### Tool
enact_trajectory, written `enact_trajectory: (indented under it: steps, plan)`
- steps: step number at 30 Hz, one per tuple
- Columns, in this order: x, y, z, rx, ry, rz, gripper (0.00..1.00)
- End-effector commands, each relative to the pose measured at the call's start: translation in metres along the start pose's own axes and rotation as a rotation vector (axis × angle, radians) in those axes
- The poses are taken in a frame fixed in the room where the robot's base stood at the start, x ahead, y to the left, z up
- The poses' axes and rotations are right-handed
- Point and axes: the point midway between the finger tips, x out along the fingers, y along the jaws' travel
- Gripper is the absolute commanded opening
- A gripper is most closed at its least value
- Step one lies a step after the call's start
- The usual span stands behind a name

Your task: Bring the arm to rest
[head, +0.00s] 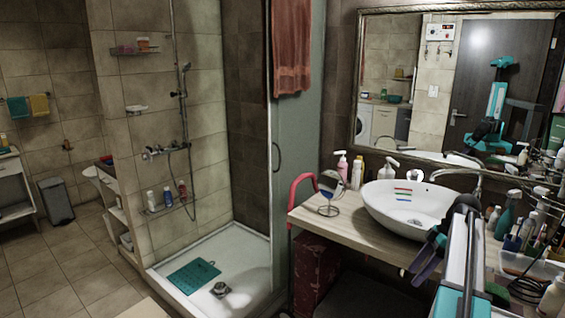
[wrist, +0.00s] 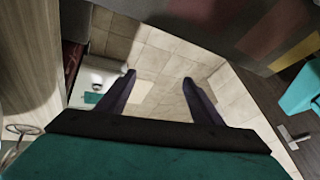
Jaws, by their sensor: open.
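My arm, white and teal, comes up from the bottom right of the head view. Toothbrush-like items in red, green and blue (head: 403,196) show inside the basin.
The counter (head: 330,222) holds bottles, a small round mirror (head: 330,187) and a crowded right side. A shower tray (head: 250,262) with a teal mat (head: 194,276) lies left. Tiled floor (head: 60,275) is open at the far left.

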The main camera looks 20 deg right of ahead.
Motion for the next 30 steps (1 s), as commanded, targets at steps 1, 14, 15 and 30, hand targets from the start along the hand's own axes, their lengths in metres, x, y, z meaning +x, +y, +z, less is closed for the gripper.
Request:
enact_trajectory:
  steps: [1, 14, 15, 30]
  plan:
    - [0.025, -0.001, -0.010, -0.015, -0.004, -0.032, 0.60]
    - [0.203, -0.028, -0.070, -0.079, -0.068, -0.244, 0.60]
    - [0.219, -0.033, -0.074, -0.079, -0.077, -0.262, 0.60]
    - [0.398, -0.122, -0.098, -0.024, -0.244, -0.429, 0.60]
